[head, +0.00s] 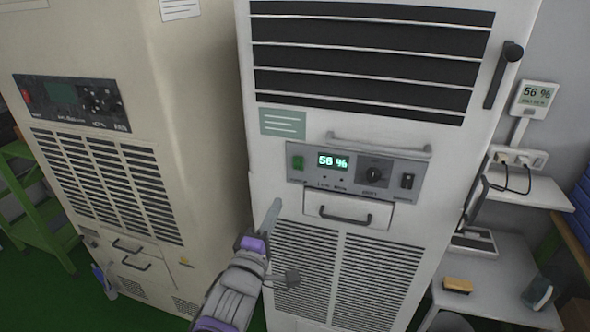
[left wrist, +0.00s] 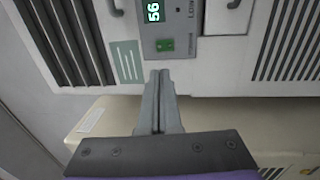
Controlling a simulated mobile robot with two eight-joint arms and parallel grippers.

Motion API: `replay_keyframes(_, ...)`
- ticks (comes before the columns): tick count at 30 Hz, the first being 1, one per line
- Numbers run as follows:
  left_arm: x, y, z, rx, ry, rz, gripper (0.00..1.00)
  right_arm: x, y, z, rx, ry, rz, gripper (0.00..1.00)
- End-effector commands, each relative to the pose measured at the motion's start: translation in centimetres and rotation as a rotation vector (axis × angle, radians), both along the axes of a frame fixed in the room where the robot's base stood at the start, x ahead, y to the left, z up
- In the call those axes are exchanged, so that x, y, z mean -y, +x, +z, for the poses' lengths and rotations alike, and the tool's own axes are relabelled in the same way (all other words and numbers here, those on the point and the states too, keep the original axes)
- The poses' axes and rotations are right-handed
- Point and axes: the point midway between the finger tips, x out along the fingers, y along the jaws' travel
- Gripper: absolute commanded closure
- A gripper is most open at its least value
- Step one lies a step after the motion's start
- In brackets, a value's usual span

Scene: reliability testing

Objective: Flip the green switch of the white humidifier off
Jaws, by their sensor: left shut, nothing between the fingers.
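The white humidifier (head: 225,192) stands upright in the middle of the head view, with a grey control panel on its front. The green switch (head: 298,162) is at the panel's left end, beside a lit display (head: 332,161) reading 56 %. My left gripper (head: 274,206) is shut and empty, below and left of the switch, apart from it. In the left wrist view, the shut fingertips (left wrist: 160,75) point toward the green switch (left wrist: 165,45), with a gap between them. My right gripper is not in view.
A beige cabinet (head: 95,35) with a dark panel stands close on the left. A drawer with a handle (head: 345,215) is under the control panel. A wall meter (head: 535,98), a shelf and a small table (head: 490,305) are on the right.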

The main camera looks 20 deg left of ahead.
Motion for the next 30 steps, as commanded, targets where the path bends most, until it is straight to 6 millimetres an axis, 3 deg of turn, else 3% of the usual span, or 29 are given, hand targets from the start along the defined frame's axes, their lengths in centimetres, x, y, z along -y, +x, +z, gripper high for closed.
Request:
replay_keyframes(8, 0.1, 2.3, 0.3, -0.001, 0.002, 0.000, 1.00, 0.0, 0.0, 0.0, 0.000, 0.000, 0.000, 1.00)
replay_keyframes(22, 0.4, 11.6, 1.4, -0.001, 0.001, 0.000, 1.00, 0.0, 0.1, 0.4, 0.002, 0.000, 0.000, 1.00)
replay_keyframes(30, 0.5, 13.8, 1.7, -0.001, 0.001, 0.000, 1.00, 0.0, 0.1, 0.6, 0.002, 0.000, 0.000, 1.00)
